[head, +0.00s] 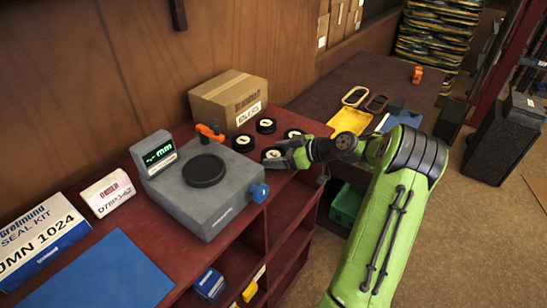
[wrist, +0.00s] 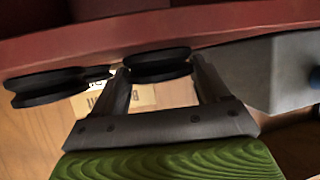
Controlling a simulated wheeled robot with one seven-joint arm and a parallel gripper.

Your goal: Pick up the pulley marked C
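Several black pulleys with white labels sit on the dark red bench top: one at the back (head: 266,126), one on the left (head: 243,143), one on the right (head: 293,134) and one at the front (head: 272,154). I cannot read their letters. My gripper (head: 283,156) is low at the front pulley, coming from the right. In the wrist view my gripper (wrist: 160,72) has its fingers apart, one on each side of a black pulley (wrist: 158,66). I see no clear grip on it. Another pulley (wrist: 44,87) is to the left, outside the fingers.
A grey measuring device (head: 205,185) with a round black plate and a blue knob stands left of my gripper. A cardboard box (head: 228,100) stands behind the pulleys. A yellow tray (head: 350,121) lies on the dark surface beyond. A seal kit box (head: 40,240) is far left.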

